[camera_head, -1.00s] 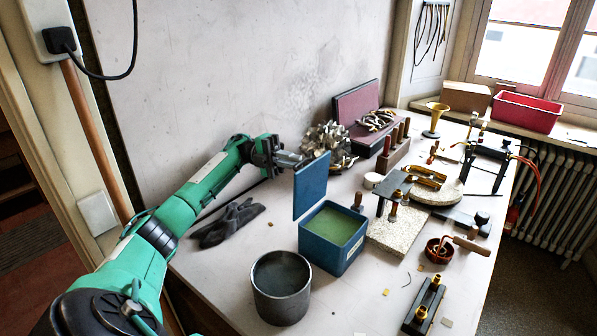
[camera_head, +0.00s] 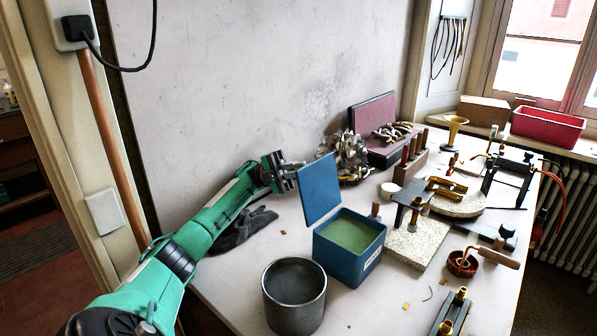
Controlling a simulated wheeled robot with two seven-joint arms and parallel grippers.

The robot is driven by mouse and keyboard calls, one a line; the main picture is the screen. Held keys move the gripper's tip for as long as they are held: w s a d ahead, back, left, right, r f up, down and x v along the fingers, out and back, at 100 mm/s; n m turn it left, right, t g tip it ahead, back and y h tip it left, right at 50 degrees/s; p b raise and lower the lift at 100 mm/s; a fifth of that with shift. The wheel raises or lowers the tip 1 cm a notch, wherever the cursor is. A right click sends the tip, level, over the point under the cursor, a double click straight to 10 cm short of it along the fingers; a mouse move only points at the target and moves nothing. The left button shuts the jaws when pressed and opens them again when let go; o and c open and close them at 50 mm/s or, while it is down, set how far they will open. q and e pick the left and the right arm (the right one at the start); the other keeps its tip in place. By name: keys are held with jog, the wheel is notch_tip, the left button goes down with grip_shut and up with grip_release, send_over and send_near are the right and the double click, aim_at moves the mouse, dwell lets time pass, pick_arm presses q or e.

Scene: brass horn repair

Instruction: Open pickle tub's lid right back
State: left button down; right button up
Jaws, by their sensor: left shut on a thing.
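The pickle tub (camera_head: 347,262) is a blue square box with greenish liquid inside, on the bench. Its blue lid (camera_head: 320,188) stands up from the tub's back left edge, tilted back a little past upright. My left gripper (camera_head: 292,172) is at the lid's upper left edge, shut on the lid. The fingertips are small here and partly hidden by the lid. My right gripper is not in view.
A grey metal pot (camera_head: 294,297) stands in front of the tub. A dark glove (camera_head: 245,227) lies under my left arm. Metal scraps (camera_head: 343,155) are piled behind the lid. A pale soldering block (camera_head: 417,245) lies right of the tub.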

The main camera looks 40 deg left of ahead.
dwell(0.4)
pick_arm(q)
jog(key=c, duration=1.5)
grip_release()
